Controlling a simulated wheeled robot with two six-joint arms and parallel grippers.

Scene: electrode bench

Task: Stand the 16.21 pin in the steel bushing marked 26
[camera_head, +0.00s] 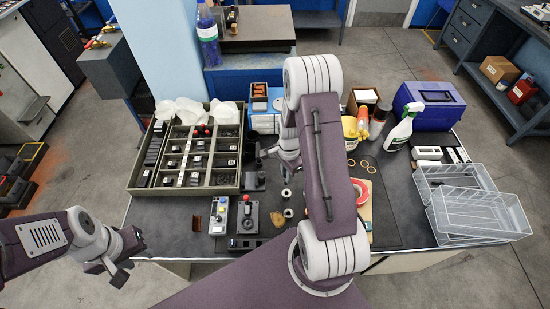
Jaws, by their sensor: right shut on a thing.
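My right gripper (268,153) is beside the right end of the compartment tray, under my folded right arm. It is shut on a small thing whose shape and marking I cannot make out. A small steel ring-like piece (287,193), perhaps a bushing, stands on the dark bench mat below the gripper. No number is readable on either one. My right arm hides part of the bench to the right of them. My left gripper (119,272) hangs off the bench's front left, away from these pieces; its opening is unclear.
A compartment tray (131,178) with dark parts fills the left of the bench. Control boxes (246,217) stand in front. A red tape roll (359,190), spray bottle (401,130), blue case (430,103) and clear baskets (480,215) lie to the right.

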